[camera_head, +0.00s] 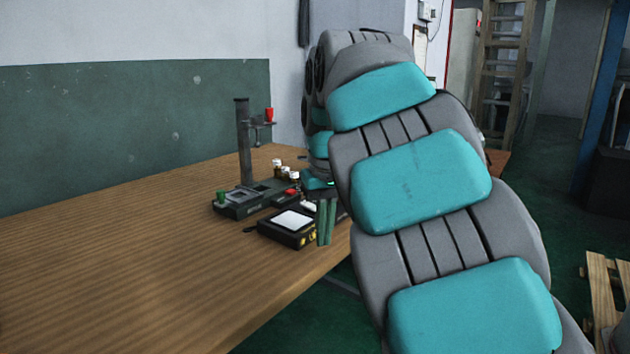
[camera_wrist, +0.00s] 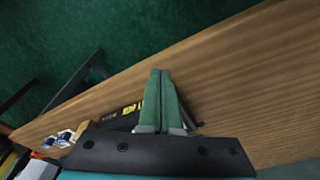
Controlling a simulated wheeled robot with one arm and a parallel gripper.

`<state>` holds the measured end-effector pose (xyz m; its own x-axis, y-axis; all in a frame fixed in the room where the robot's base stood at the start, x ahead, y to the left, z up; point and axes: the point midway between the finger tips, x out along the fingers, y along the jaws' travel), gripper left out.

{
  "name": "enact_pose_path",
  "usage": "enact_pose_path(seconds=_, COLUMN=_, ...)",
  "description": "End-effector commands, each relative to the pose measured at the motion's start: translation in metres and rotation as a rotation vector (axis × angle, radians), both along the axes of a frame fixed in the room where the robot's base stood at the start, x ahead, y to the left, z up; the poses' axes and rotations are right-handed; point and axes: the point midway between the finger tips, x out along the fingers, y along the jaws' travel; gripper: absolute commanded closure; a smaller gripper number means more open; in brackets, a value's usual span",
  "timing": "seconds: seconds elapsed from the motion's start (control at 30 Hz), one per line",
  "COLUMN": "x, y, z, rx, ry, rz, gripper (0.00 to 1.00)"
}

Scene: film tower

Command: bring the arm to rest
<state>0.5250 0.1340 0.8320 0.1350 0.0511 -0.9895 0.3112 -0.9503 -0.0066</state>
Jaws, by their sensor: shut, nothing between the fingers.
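My arm (camera_head: 420,180), grey with teal pads, rises from the lower right of the head view and bends over at the top. My gripper (camera_head: 325,243) hangs down near the right edge of the table, in front of the devices there. Its green fingers are together with nothing between them. In the wrist view the gripper (camera_wrist: 160,75) points over the wooden table near its edge. The head view does not show clearly whether the fingertips touch anything.
The wooden table (camera_head: 130,265) has a wide bare area at left. A dark stand with a post (camera_head: 243,140) and a black box with a pale top (camera_head: 290,226) stand near my gripper. Small bottles (camera_head: 283,170) are behind. A wooden pallet (camera_head: 603,290) lies at right on the floor.

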Motion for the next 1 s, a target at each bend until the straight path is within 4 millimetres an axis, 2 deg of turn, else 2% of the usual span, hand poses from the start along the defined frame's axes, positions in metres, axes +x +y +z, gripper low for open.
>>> enact_pose_path(seconds=0.27, x=-0.02, y=-0.028, z=-0.01, rx=0.01, ry=0.015, rz=-0.099, gripper=1.0)
enact_pose_path(seconds=0.47, x=-0.052, y=-0.058, z=-0.026, rx=0.018, ry=0.041, rz=-0.2, gripper=1.0)
enact_pose_path(seconds=0.7, x=-0.122, y=-0.1, z=-0.071, rx=0.019, ry=0.107, rz=-0.325, gripper=1.0)
enact_pose_path(seconds=0.87, x=-0.177, y=-0.117, z=-0.108, rx=0.011, ry=0.161, rz=-0.366, gripper=1.0)
enact_pose_path(seconds=1.0, x=-0.228, y=-0.126, z=-0.145, rx=-0.005, ry=0.209, rz=-0.373, gripper=1.0)
